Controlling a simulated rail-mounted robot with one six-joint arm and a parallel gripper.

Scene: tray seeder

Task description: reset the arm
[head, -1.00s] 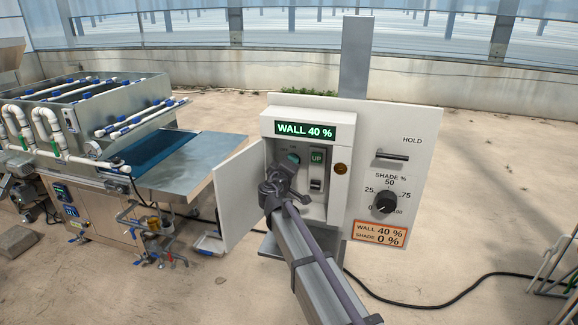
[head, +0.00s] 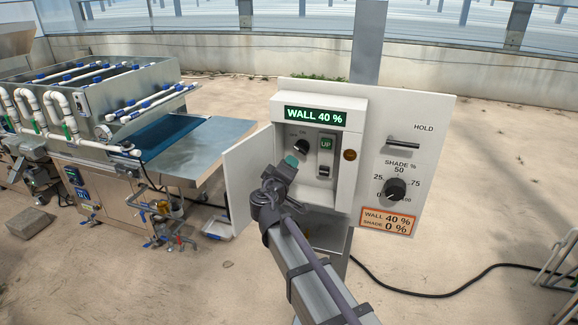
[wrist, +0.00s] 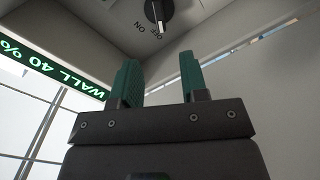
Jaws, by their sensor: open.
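My gripper (head: 291,161) is in front of the open white control box (head: 345,150). In the wrist view its two green fingers (wrist: 160,80) stand apart with nothing between them. A black rotary knob (head: 301,146) sits inside the box, just above my fingertips in the head view. In the wrist view the knob (wrist: 158,10) is beyond the fingers, clear of them, beside ON and OFF marks. The green display (head: 315,116) reads WALL 40 %.
The box door (head: 249,165) hangs open on the left. Right of it are an UP switch (head: 326,157), a SHADE % dial (head: 395,189), a HOLD handle (head: 403,144) and an orange label (head: 387,221). A steel seeder bench (head: 200,150) stands left. A black cable (head: 440,291) crosses the floor.

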